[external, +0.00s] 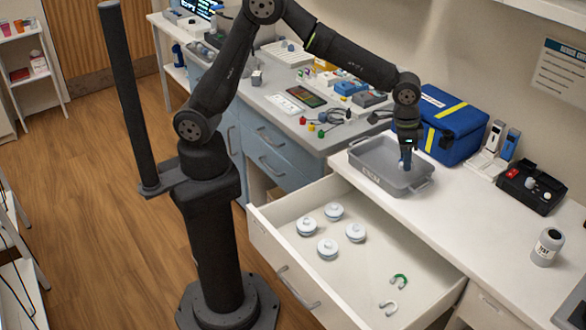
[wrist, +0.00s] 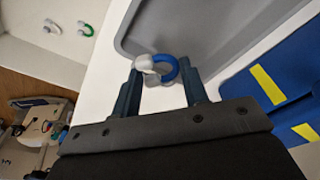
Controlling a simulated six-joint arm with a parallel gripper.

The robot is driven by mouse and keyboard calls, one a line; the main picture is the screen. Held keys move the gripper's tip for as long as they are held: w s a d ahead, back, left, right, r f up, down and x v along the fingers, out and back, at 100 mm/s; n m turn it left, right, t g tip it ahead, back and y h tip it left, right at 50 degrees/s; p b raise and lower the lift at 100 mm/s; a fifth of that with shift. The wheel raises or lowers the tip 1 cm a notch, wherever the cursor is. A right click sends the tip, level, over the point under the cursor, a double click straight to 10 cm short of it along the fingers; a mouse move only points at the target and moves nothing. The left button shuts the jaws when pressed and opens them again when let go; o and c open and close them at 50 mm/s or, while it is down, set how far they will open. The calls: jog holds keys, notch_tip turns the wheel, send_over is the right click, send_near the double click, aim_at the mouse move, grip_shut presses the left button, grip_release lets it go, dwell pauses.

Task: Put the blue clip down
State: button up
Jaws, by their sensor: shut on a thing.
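My gripper (external: 405,163) points down above the front part of the grey tray (external: 369,178) on the white counter. In the wrist view my two fingers (wrist: 163,76) stand on either side of the blue clip (wrist: 168,75), a curved piece with a pale, rounded end. The clip is held between the fingertips and overlaps the tray's edge in that view; its height above the tray is hard to tell. In the external view the clip is small and mostly hidden by the fingers.
The open drawer (external: 365,285) below holds several lidded white jars, a green clip (external: 399,280) and a white clip (external: 389,307). A blue case (external: 452,125) with yellow stripes stands behind the tray. The counter right of the tray has bare room.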

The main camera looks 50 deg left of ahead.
jog(key=w+a+f+n, duration=0.15)
jog(key=w+a, duration=0.25)
jog(key=a, duration=0.5)
jog(key=w+a+n, duration=0.2)
jog(key=w+a, duration=0.2)
jog(key=a, duration=0.4)
jog(key=w+a+n, duration=0.2)
jog(key=w+a, duration=0.2)
jog(key=a, duration=1)
jog(key=a+f+n, duration=0.1)
jog(key=a, duration=0.4)
jog(key=a+n+y, duration=0.1)
jog(key=a, duration=0.5)
jog(key=shift+f+n+t, duration=0.25)
jog(key=shift+t, duration=0.05)
jog(key=shift+s+a+f, duration=0.4)
jog(key=shift+a+f, duration=0.1)
jog(key=shift+f, duration=0.15)
jog(key=shift+s+a+f, duration=0.4)
jog(key=shift+a+f, duration=0.1)
jog(key=shift+f, duration=0.1)
jog(key=shift+s+f, duration=0.1)
jog(key=shift+f, duration=0.1)
